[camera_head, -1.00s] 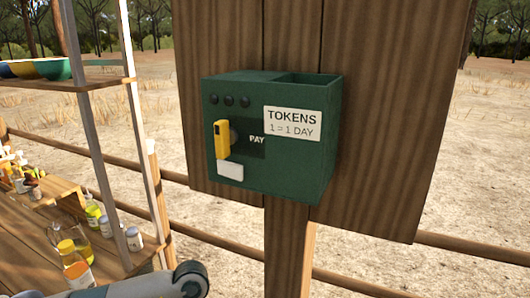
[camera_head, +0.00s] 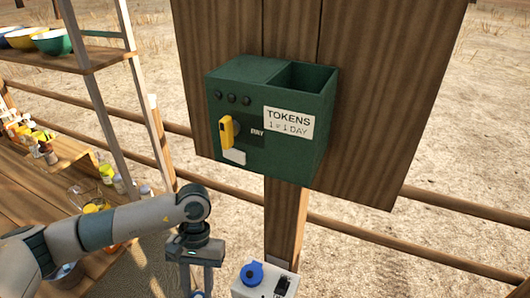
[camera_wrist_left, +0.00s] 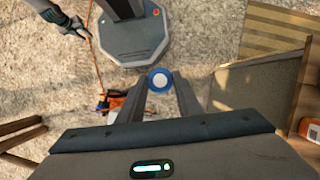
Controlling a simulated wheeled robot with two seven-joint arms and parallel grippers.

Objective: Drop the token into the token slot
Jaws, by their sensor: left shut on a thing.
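A dark green box (camera_head: 300,160) with a "TOKENS 1 = 1 DAY" label is fixed to a wooden board in the head view. Its top has an open compartment (camera_head: 305,75) on the right. A yellow handle (camera_head: 226,132) is on its front. My left gripper (camera_head: 200,284) points down, low and left of the box and apart from it. In the left wrist view the gripper (camera_wrist_left: 160,82) is shut on a round blue token with a white centre (camera_wrist_left: 160,79). In the head view the token is hard to make out. My right gripper cannot be identified.
A white container with a blue cap (camera_head: 270,292) stands close right of my left gripper. A wooden post (camera_head: 284,215) holds the board. Shelves with bowls (camera_head: 52,41) and bottles (camera_head: 106,173) are on the left. Fence rails run behind.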

